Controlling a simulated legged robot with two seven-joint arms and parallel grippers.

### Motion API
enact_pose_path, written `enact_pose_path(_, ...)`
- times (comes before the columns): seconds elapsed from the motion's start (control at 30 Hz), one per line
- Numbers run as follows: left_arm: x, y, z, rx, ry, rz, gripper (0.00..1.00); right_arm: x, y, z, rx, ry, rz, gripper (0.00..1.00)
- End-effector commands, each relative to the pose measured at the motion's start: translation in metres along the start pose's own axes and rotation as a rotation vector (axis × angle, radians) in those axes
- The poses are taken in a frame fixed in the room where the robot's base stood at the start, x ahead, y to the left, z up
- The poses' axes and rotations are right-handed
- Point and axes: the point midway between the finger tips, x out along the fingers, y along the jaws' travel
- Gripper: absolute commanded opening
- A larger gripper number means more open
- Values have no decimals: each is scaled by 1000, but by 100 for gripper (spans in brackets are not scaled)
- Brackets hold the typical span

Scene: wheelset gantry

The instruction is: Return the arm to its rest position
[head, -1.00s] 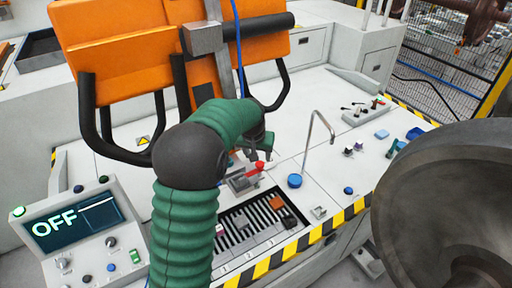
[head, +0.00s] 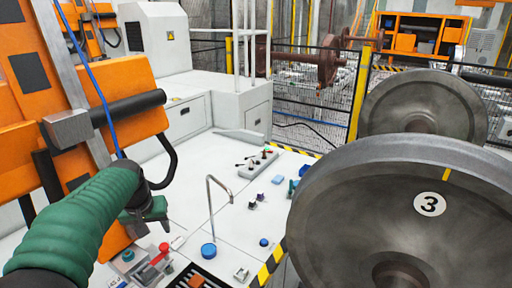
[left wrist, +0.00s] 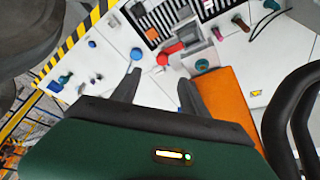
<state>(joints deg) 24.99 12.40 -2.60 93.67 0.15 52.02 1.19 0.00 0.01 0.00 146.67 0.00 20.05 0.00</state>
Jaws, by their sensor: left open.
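My left arm, in a green ribbed sleeve, comes in from the left in the head view. Its gripper (head: 148,212) hangs above the white worktop (head: 190,195), near a small fixture with a red handle (head: 160,252). In the left wrist view the two dark fingers of the left gripper (left wrist: 160,88) are spread apart with nothing between them. The red-handled fixture (left wrist: 172,52) lies beyond the fingertips there. My right gripper is in neither view.
Orange padded panels (head: 110,85) with black bars stand left, close to my arm. A large wheel marked 3 (head: 400,190) fills the right. A bent metal rod (head: 210,200), a blue button (head: 208,250) and a control block (head: 258,163) stand on the worktop. A fence (head: 310,90) is behind.

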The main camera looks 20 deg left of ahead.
Motion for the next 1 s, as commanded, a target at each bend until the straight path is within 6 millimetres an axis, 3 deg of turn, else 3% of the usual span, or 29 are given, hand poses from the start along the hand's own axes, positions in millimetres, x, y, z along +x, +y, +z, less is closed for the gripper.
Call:
enact_pose_path(0.07,24,27,30,53,-23,22,52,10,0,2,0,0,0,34)
enact_pose_path(0.17,61,70,91,155,-57,59,52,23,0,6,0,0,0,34)
enact_pose_path(0.3,102,115,197,314,-101,109,52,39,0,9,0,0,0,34)
enact_pose_path(0.4,118,127,261,405,-127,134,52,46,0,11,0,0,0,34)
enact_pose_path(0.5,125,129,300,460,-140,148,52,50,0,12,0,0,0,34)
enact_pose_path(0.6,126,129,314,480,-145,152,52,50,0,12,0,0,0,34)
enact_pose_path(1.0,126,129,314,480,-145,152,52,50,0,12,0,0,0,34)
